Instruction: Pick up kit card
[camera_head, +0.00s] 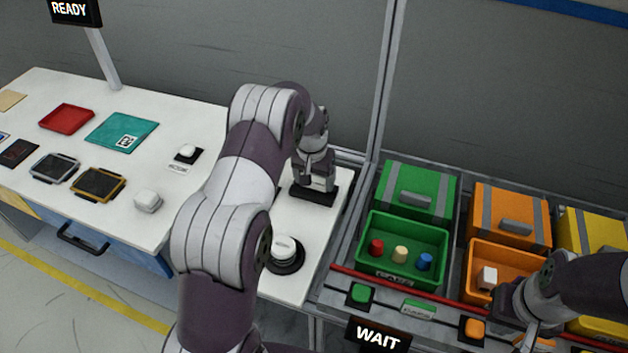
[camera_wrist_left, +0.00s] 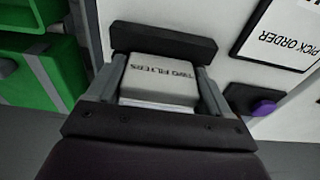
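The kit card (camera_wrist_left: 160,82), a white card printed "TWO FILTERS", lies between the grey fingers of my left gripper (camera_wrist_left: 160,92) in the left wrist view. A dark holder bar (camera_wrist_left: 163,44) crosses behind it. The fingers flank the card closely; I cannot tell whether they press on it. In the head view my left gripper (camera_head: 315,182) points down at the dark holder (camera_head: 314,196) on the white table, and the card is hidden. My right gripper (camera_head: 508,318) is at the lower right by the orange bin, its fingers unclear.
A green bin (camera_head: 403,285) holds red, cream and blue pegs. An orange bin (camera_head: 480,252) holds a white block. A round white button (camera_head: 285,248) sits near the left arm. Trays and devices lie on the left of the white table (camera_head: 185,120). A "PICK ORDER" panel (camera_wrist_left: 285,35) shows in the left wrist view.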

